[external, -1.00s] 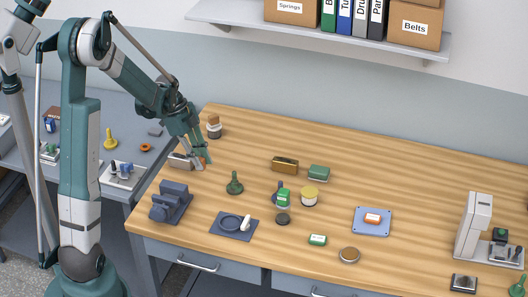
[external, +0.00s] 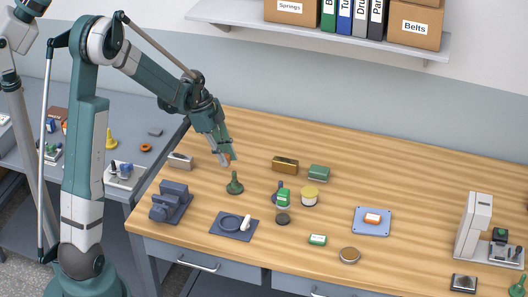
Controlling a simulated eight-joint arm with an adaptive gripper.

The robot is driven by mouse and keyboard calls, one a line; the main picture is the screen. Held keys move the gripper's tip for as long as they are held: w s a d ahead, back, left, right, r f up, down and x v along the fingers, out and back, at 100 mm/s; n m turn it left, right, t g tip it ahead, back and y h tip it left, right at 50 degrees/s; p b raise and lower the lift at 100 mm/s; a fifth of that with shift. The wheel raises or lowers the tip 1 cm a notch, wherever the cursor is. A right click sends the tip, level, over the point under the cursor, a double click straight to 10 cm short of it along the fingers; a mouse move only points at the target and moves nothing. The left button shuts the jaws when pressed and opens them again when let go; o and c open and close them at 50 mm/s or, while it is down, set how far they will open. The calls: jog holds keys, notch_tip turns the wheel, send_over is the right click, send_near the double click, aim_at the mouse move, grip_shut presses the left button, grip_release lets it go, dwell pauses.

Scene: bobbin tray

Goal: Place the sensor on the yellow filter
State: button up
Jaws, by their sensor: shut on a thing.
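The yellow filter (external: 309,196) stands upright on the wooden table, a short pale cylinder with a yellow top. My gripper (external: 228,159) is shut on a small orange thing (external: 227,157), which I take to be the sensor. Most of it is hidden by the fingers. My gripper holds it above the table, left of and behind the yellow filter, well apart from it.
A green knobbed piece (external: 235,184) stands just below my gripper in the picture. A green-labelled object (external: 283,199) is close to the filter's left side. A brass box (external: 285,164) and a green box (external: 318,173) lie behind.

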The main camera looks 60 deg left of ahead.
jog(key=w+d+r+p, duration=0.1)
jog(key=w+d+r, duration=0.1)
jog(key=w+d, duration=0.8)
notch_tip(320, 180, up, 2)
jog(key=n+p, duration=0.1)
send_over(314, 192)
jog(key=s, duration=0.1)
jog(key=shift+s+a, duration=0.1)
jog(key=shift+a, duration=0.35)
jog(key=shift+f, duration=3.05)
jog(key=shift+f, duration=1.9)
jog(key=shift+f, duration=0.1)
jog(key=o, duration=0.4)
jog(key=shift+f, duration=0.1)
jog(key=o, duration=0.4)
